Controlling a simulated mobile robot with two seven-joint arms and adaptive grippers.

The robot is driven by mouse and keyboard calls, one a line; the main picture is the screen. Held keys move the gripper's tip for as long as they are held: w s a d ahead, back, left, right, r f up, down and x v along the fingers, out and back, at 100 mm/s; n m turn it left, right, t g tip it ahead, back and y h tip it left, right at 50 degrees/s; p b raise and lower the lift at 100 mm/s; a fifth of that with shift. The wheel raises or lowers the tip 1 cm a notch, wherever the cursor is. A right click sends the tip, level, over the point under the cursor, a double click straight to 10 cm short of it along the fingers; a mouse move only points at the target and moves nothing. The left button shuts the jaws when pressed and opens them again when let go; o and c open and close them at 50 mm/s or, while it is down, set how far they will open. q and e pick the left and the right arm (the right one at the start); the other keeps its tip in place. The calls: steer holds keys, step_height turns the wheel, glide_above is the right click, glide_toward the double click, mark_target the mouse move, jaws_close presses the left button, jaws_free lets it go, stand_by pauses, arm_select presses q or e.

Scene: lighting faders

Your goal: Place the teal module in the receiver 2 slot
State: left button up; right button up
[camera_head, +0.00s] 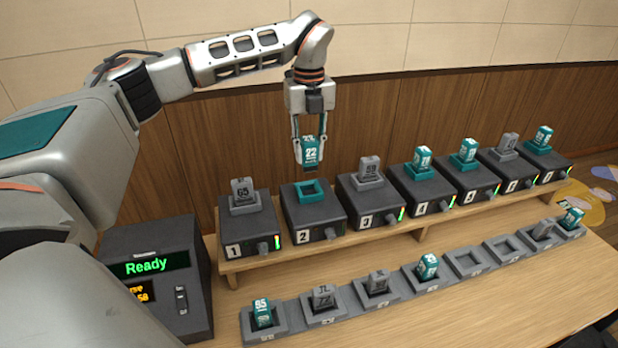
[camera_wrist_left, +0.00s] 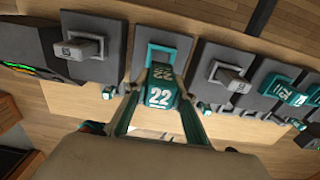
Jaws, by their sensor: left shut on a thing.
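The teal module marked 22 (camera_head: 310,152) is held upright by my left gripper (camera_head: 309,158), which is shut on it. It hangs just above receiver 2 (camera_head: 312,222), apart from the empty teal-rimmed slot (camera_head: 311,191) on top. In the left wrist view the teal module (camera_wrist_left: 160,97) sits between the fingers, and part of the teal slot rim (camera_wrist_left: 148,52) shows beyond it. My right gripper is in neither view.
Receiver 1 (camera_head: 250,228) and receiver 3 (camera_head: 373,208) flank receiver 2, holding grey modules. More filled receivers run right along the shelf (camera_head: 345,240). A front row of trays (camera_head: 469,263) holds several modules. A console reading Ready (camera_head: 155,265) stands at left.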

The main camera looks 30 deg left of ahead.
mark_target(309, 138)
arm_select(q)
steer(key=shift+f, duration=4.15)
steer(key=shift+f, duration=0.1)
steer(key=o, duration=1.1)
steer(key=shift+f, duration=0.1)
step_height(309, 138, up, 12)
steer(key=shift+r, duration=0.2)
